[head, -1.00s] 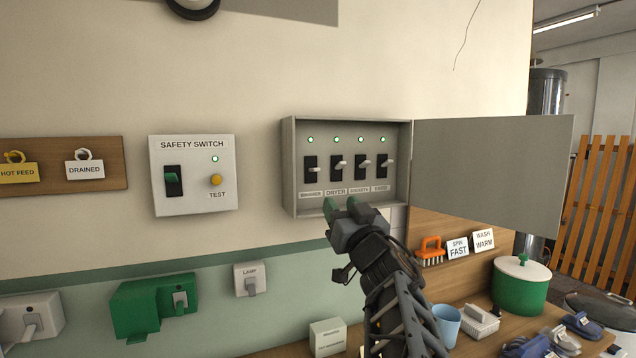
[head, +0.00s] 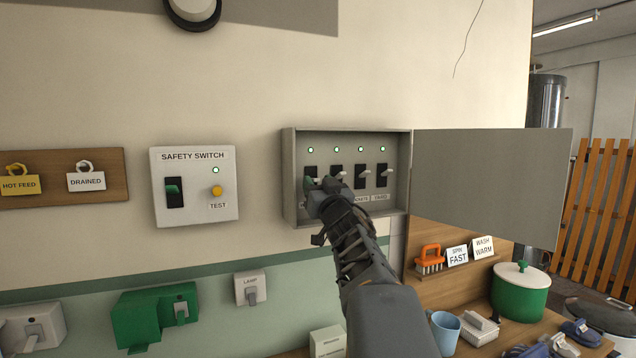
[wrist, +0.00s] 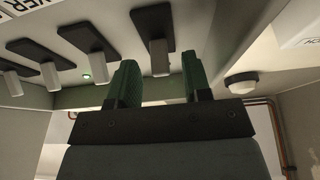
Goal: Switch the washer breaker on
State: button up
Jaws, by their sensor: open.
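The open grey breaker box (head: 290,190) hangs on the wall with a row of black switches with pale levers. The washer breaker (head: 310,170) is at its left end, and my gripper covers its lever in the head view. My gripper (head: 318,186) is inside the box mouth, its green fingertips over this breaker. In the wrist view the gripper (wrist: 160,85) is open, with the washer breaker's lever (wrist: 160,57) between the fingers, apparently not clamped. The washer label is hidden. The light above the washer breaker looks green. The lever's exact position cannot be told.
The dryer breaker (head: 337,172) is close beside my gripper, with the sockets breaker (head: 362,175) and yard breaker (head: 382,175) farther right. The box door (head: 490,190) stands open to the right. A safety switch panel (head: 195,205) is on the wall to the left.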

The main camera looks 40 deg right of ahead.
jog(key=shift+w+r, duration=0.1)
jog(key=shift+w, duration=0.05)
jog(key=shift+c, duration=0.4)
grip_shut()
jog(key=shift+r+p, duration=0.4)
jog(key=shift+p, duration=0.65)
jog(key=g+p, duration=0.1)
jog(key=p, duration=0.2)
jog(key=shift+r+p, duration=0.35)
jog(key=g+p, duration=0.2)
jog(key=p, duration=0.6)
jog(key=shift+r+y, duration=0.4)
jog(key=p, duration=0.2)
jog(key=shift+d+g+p, duration=0.1)
jog(key=shift+g+p, duration=0.2)
jog(key=shift+w+f+p, duration=0.1)
jog(key=shift+f+p, duration=0.1)
jog(key=shift+p, duration=0.3)
jog(key=shift+f, duration=0.15)
